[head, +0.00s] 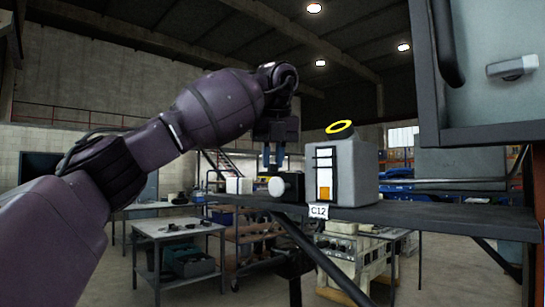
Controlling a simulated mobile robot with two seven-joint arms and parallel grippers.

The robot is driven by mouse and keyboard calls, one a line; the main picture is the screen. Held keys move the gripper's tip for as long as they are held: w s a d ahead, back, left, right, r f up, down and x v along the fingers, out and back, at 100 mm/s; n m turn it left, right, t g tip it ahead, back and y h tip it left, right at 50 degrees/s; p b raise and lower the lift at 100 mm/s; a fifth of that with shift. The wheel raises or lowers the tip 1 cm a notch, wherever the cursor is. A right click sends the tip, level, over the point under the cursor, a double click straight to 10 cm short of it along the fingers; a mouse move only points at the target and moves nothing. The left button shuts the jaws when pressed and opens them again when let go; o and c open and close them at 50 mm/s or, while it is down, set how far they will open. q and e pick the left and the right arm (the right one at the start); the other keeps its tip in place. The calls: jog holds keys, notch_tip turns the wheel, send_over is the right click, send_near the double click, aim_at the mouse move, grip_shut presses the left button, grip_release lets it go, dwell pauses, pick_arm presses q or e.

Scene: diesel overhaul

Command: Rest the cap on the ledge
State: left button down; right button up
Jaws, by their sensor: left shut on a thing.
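My left gripper (273,160) points down over the dark ledge (430,216), its blue fingers close together. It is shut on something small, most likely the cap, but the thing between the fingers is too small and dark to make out. Just below the fingertips is a black block-like object (293,186) with a round white face (276,187), at the ledge. I cannot tell whether the fingers touch it. A grey box-shaped tank (351,170) with a yellow ring (340,127) on top stands to the right. My right gripper is not in view.
A small white block (239,186) sits left of the gripper. A label reading C12 (318,211) is on the ledge's front edge. A grey cabinet (490,100) hangs over the right end. The ledge right of the tank is clear.

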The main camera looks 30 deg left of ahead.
pick_arm(q)
jog(key=shift+f+b, duration=0.95)
jog(key=shift+f, duration=0.45)
jog(key=c, duration=1)
grip_release()
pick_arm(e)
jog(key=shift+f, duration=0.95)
pick_arm(q)
jog(key=v, duration=0.4)
jog(key=shift+r+p, duration=0.35)
jog(key=shift+p, duration=0.05)
jog(key=p+v, duration=0.1)
jog(key=v, duration=0.5)
jog(key=shift+s, duration=0.2)
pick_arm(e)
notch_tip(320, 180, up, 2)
